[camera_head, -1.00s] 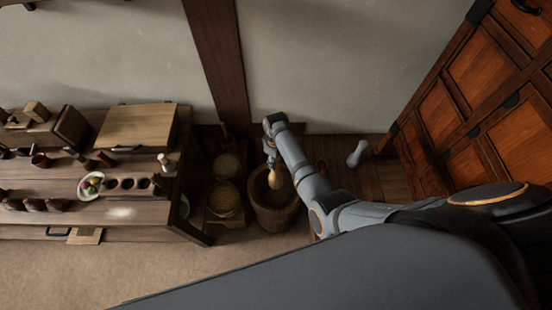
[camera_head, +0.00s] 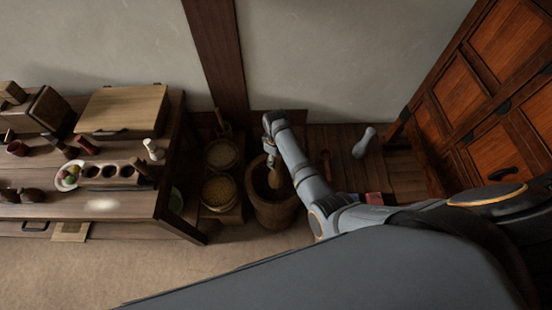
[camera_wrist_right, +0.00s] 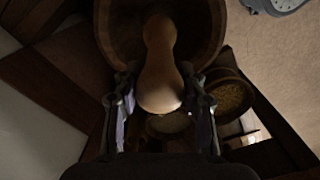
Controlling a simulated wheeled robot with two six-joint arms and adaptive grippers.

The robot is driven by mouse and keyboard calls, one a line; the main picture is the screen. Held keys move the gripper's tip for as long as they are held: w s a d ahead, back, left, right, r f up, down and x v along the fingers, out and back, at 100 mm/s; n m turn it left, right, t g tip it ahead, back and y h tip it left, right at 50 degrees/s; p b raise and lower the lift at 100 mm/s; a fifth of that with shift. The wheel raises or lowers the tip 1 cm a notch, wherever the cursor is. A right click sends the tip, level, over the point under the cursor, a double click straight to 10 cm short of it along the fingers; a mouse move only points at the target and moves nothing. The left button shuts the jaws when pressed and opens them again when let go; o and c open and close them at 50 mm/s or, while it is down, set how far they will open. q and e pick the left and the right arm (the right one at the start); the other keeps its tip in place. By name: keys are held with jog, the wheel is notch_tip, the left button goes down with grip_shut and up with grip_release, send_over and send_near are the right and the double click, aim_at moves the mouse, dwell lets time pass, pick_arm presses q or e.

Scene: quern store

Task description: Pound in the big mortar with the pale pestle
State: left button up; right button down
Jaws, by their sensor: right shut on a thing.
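The big mortar (camera_head: 277,215) is a deep brown wooden tub on the floor, right of the baskets. My right gripper (camera_head: 270,158) is above its mouth. In the right wrist view my right gripper (camera_wrist_right: 158,98) is shut on the pale pestle (camera_wrist_right: 160,65), a smooth, waisted wooden piece. The pestle's far end overlaps the inside of the mortar, whose rim (camera_wrist_right: 212,40) curves round it. In the head view the pestle (camera_head: 274,178) is small and shaded at the mortar mouth. Whether it touches the bottom is hidden. My left gripper is not in view.
Baskets of grain (camera_head: 220,192) stand left of the mortar, near the wooden table (camera_head: 130,209). A wooden cabinet (camera_head: 480,110) closes off the right side.

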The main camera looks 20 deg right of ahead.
jog(key=shift+r, duration=0.1)
notch_tip(320, 180, down, 7)
jog(key=b, duration=0.4)
jog(key=shift+w+r, duration=0.1)
jog(key=shift+r, duration=0.05)
jog(key=shift+f+b, duration=0.3)
jog(key=shift+f, duration=0.15)
notch_tip(320, 180, up, 9)
jog(key=p, duration=0.9)
jog(key=shift+f, duration=0.15)
notch_tip(320, 180, down, 8)
jog(key=b, duration=0.5)
jog(key=shift+b, duration=0.35)
jog(key=shift+f, duration=0.1)
